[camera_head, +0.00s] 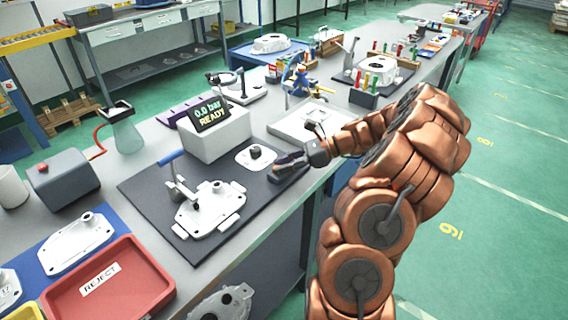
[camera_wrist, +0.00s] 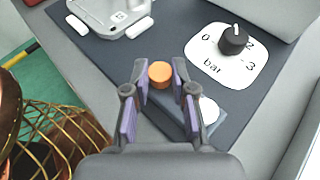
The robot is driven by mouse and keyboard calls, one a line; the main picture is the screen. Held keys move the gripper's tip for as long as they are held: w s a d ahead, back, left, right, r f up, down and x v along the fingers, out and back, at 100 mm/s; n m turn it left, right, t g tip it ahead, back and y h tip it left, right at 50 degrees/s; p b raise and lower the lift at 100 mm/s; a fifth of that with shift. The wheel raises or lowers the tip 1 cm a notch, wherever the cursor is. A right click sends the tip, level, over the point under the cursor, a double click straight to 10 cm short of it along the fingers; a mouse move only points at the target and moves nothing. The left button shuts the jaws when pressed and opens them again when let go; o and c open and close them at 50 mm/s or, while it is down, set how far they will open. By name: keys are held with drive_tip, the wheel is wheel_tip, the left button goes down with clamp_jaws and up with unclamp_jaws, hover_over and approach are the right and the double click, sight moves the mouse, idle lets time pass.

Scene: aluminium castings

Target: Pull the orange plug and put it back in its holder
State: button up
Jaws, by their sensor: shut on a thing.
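The orange plug (camera_wrist: 160,75) shows as a short orange disc between my fingertips in the wrist view. My gripper (camera_wrist: 160,80), with purple-padded fingers, is shut on it. A dark block (camera_wrist: 172,112), perhaps the holder, lies under my fingers, with a white round piece (camera_wrist: 209,109) at its right end. I cannot tell whether the plug is seated in the block or just above it. In the head view my gripper (camera_head: 289,166) is low over the right side of the dark mat (camera_head: 150,185) and hides the plug. A pale casting (camera_head: 212,209) sits on the mat, away from my gripper.
A blue-handled clamp (camera_head: 172,170) stands at the casting. A dial (camera_head: 256,153) on a white bar scale is close to my gripper. A display (camera_head: 209,114) on a white box reads "0.0 bar READY". A red REJECT tray (camera_head: 135,280) is at front left.

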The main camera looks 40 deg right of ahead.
drive_tip(key=shift+f, duration=0.1)
drive_tip(key=o, duration=0.8)
drive_tip(key=shift+c, duration=0.2)
drive_tip(key=v, duration=1.2)
